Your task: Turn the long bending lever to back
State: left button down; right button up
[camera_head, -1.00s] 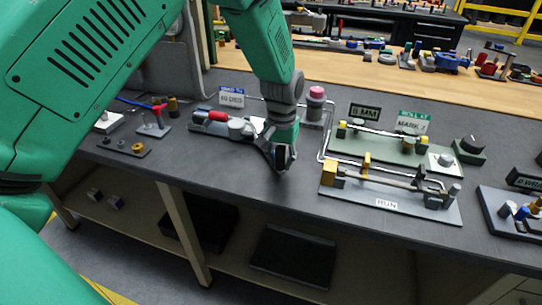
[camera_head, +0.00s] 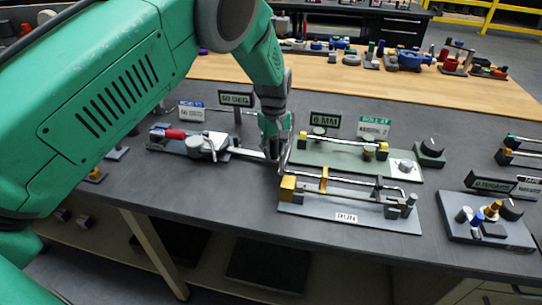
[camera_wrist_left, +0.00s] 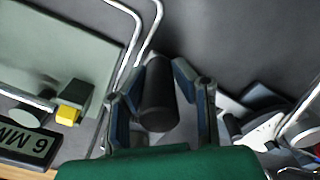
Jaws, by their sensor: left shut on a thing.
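The long bending lever (camera_head: 246,154) is a pale bar running right from the round pivot of a bender (camera_head: 190,145) with a red handle (camera_head: 175,134). My left gripper (camera_head: 275,150) is at the lever's outer end, pointing down. In the left wrist view, the dark cylindrical grip (camera_wrist_left: 160,95) of the lever lies between the two fingers of my left gripper (camera_wrist_left: 160,84). The fingers are shut on it. My right gripper is not in view.
A thin bent metal tube (camera_wrist_left: 142,42) passes close to the gripper. A green-grey fixture plate (camera_head: 325,160) and the RUN fixture (camera_head: 346,217) stand just right of it. Small signs (camera_head: 236,99) stand behind. The dark bench top (camera_head: 245,195) is clear in front.

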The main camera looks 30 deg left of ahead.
pick_arm(q)
jog(key=shift+w, duration=0.35)
jog(key=c, duration=1.3)
grip_release()
jog(key=shift+c, duration=0.2)
jog(key=shift+r, duration=0.45)
notch_tip(320, 180, up, 11)
jog(key=shift+w+f, duration=0.1)
